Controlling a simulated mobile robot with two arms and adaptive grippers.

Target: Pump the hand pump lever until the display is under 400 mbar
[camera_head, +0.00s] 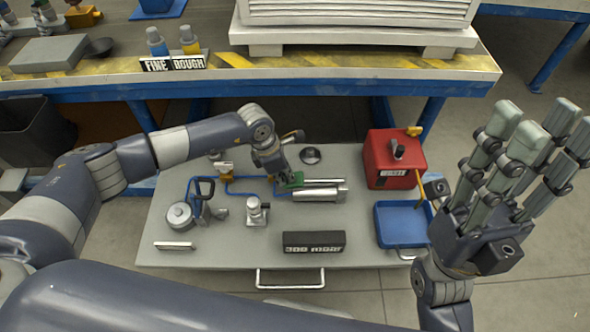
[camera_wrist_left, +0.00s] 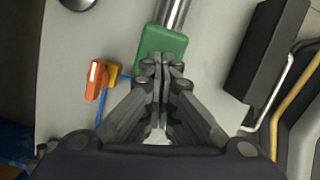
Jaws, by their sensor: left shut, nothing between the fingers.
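The hand pump (camera_head: 318,195) is a silver cylinder lying on the grey table. Its lever is a metal rod (camera_wrist_left: 174,14) with a green grip (camera_head: 295,179) at the left end. The green grip also shows in the left wrist view (camera_wrist_left: 160,42). My left gripper (camera_head: 286,184) is shut with nothing between its fingers. Its fingertips (camera_wrist_left: 161,66) are at the near end of the green grip; I cannot tell whether they touch it. The black display (camera_head: 313,243) stands at the table's front and seems to read 300 mbar. My right gripper (camera_head: 535,135) is open, empty, raised at the right.
A red box (camera_head: 392,160) and a blue tray (camera_head: 402,225) stand on the table's right. A gauge (camera_head: 180,214), valves and blue tubing (camera_head: 240,193) lie to the left. A workbench (camera_head: 350,72) with FINE and ROUGH labels (camera_head: 172,63) runs behind.

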